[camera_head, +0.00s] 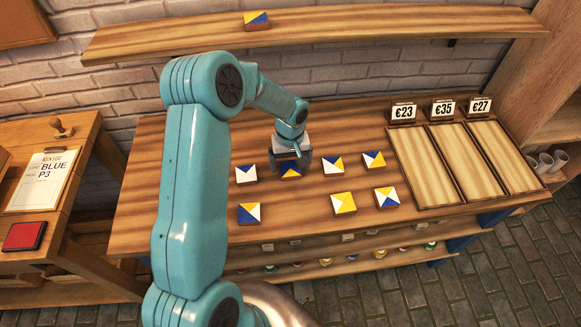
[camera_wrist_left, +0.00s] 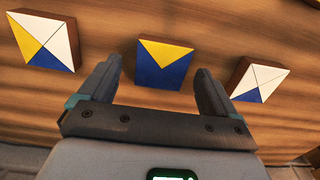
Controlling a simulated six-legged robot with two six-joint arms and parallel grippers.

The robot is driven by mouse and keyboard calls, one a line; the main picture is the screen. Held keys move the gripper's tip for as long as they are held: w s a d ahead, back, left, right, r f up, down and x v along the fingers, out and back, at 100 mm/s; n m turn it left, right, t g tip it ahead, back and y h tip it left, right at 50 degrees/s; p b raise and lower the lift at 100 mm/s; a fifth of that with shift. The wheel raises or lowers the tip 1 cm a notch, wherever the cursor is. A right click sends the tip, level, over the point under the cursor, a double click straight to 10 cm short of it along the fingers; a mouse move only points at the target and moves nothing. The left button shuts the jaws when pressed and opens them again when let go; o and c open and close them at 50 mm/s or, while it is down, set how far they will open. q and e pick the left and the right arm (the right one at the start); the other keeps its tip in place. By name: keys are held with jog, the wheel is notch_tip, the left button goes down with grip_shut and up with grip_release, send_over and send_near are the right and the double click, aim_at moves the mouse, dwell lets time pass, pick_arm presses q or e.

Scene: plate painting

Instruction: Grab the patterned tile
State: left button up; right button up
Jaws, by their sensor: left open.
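A blue tile with a yellow triangle (camera_head: 291,171) lies on the wooden table, partly hidden by my left gripper (camera_head: 291,160) in the head view. In the left wrist view this tile (camera_wrist_left: 165,64) lies just beyond and between the two open fingers (camera_wrist_left: 158,90), and nothing is held. More patterned tiles lie nearby: a blue, white and yellow one (camera_head: 249,213), a yellow and white one (camera_head: 343,203) and others. My right gripper is not in view.
Three wooden trays with price cards (camera_head: 404,112) stand at the table's right. One tile (camera_head: 256,20) sits on the wall shelf (camera_head: 350,24). A side table at left holds a clipboard (camera_head: 45,181), a stamp and a red pad (camera_head: 24,236). Cups stand far right.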

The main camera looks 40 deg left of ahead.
pick_arm(q)
jog(key=shift+s+f, duration=0.1)
jog(key=shift+f, duration=0.35)
jog(key=shift+c, duration=0.3)
jog(key=c, duration=1.1)
jog(key=shift+c, duration=0.3)
jog(key=shift+r, duration=0.1)
